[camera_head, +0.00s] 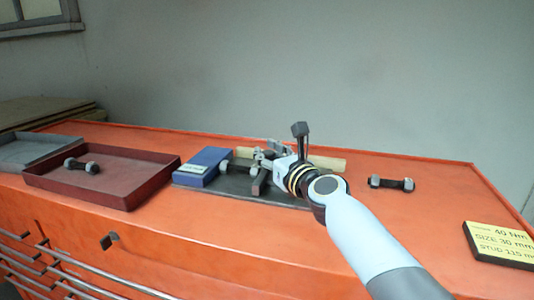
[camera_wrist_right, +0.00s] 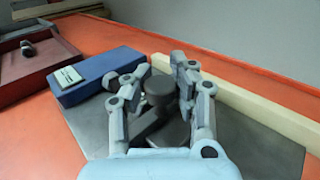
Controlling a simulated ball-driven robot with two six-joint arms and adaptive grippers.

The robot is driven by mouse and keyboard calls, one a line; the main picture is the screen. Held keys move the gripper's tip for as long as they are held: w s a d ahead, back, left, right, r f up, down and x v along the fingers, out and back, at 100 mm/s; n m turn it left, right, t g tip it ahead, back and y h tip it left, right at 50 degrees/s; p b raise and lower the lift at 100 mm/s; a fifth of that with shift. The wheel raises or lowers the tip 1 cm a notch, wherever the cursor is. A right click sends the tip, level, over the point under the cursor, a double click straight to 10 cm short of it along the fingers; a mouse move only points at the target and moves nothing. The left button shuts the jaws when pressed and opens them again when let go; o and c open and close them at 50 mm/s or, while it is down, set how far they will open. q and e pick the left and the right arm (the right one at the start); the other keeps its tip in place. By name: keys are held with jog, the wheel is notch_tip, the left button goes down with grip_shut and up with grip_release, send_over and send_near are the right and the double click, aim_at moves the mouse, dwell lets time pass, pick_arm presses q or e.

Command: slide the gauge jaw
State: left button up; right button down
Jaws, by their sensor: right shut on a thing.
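The gauge is a dark grey plate (camera_head: 225,184) with a blue fixed block (camera_head: 203,166) at its left end and a pale strip along its back. The plate (camera_wrist_right: 255,138) and block (camera_wrist_right: 98,75) also show in the right wrist view. A dark sliding jaw with a round knob (camera_wrist_right: 160,88) stands on the plate, right of the block. My right gripper (camera_head: 264,158) is shut on this jaw, its fingers on either side of the knob in the wrist view. A stud (camera_head: 225,167) end shows between block and jaw; the rest is hidden. My left gripper is not in view.
A dark red tray (camera_head: 127,203) holding a stud with nuts (camera_head: 82,166) stands left of the gauge, with a grey tray (camera_head: 38,141) beyond. Another stud (camera_head: 390,183) lies on the orange top at right. A yellow sign (camera_head: 500,243) is at the right front.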

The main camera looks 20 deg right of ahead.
jog(key=s+d, duration=0.1)
jog(key=d, duration=0.1)
jog(key=s+d, duration=0.3)
jog(key=d, duration=0.1)
jog(key=shift+s+d+f+p, duration=0.2)
jog(key=shift+s+d+p, duration=0.1)
jog(key=shift+d+p, duration=0.1)
jog(key=c, duration=1.5)
grip_release()
jog(key=o, duration=0.5)
jog(key=shift+s+d+r, duration=0.15)
jog(key=shift+s+d, duration=0.05)
jog(key=shift+s, duration=0.1)
jog(key=shift+w+a, duration=0.1)
jog(key=shift+w, duration=0.05)
jog(key=s, duration=0.4)
jog(key=s+d, duration=0.1)
jog(key=s, duration=0.3)
jog(key=s+d, duration=0.1)
jog(key=s, duration=0.3)
jog(key=shift+d, duration=0.15)
